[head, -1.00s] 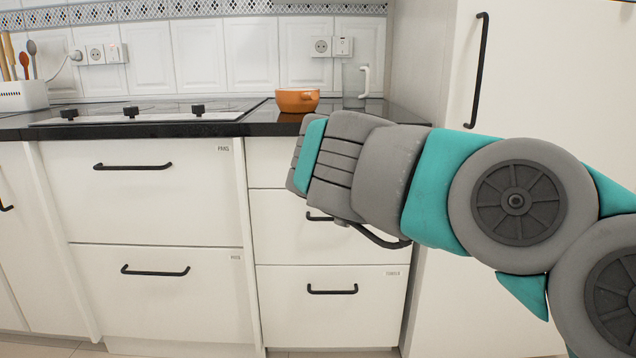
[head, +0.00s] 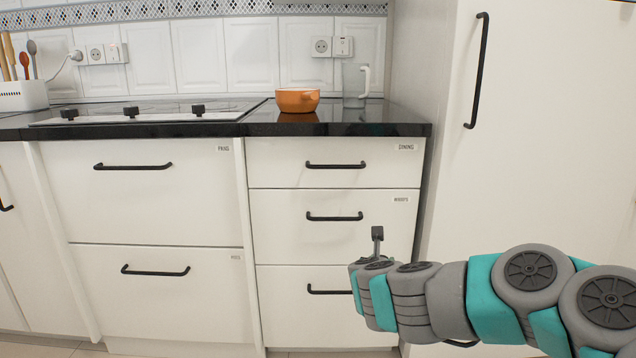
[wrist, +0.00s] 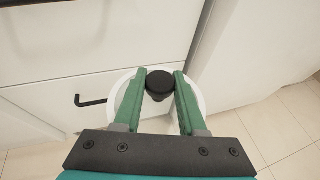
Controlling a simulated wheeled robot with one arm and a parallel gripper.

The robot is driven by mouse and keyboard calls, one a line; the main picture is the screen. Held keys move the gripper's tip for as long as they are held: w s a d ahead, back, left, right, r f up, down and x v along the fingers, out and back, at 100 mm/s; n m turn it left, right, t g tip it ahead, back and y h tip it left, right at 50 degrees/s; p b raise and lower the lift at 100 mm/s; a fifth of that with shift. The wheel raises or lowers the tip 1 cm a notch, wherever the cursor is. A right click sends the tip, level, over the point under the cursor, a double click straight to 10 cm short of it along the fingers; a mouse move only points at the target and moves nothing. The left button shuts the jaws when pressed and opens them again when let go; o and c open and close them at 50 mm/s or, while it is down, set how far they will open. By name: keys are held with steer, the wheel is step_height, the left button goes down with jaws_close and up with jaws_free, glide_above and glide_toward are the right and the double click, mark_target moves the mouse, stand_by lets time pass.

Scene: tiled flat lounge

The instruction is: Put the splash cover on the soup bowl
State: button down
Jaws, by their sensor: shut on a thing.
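The orange soup bowl (head: 297,100) stands upright on the black counter, right of the hob. My gripper (wrist: 160,83) is shut on the dark round knob of a pale, round splash cover (wrist: 157,112) in the wrist view. The cover's disc lies beyond the green fingers, partly hidden by them and by the gripper body. In the head view my arm reaches in from the lower right, in front of the lower drawers, well below the counter and the bowl. The cover is not clearly visible there.
A clear jug (head: 356,84) stands on the counter (head: 370,122) just right of the bowl. The hob (head: 150,112) lies to the left. Drawers with black handles (head: 335,166) front the counter. A tall white cabinet (head: 545,120) borders the right side.

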step_height(320, 180, up, 10)
steer(key=p, duration=1)
steer(key=shift+d, duration=0.1)
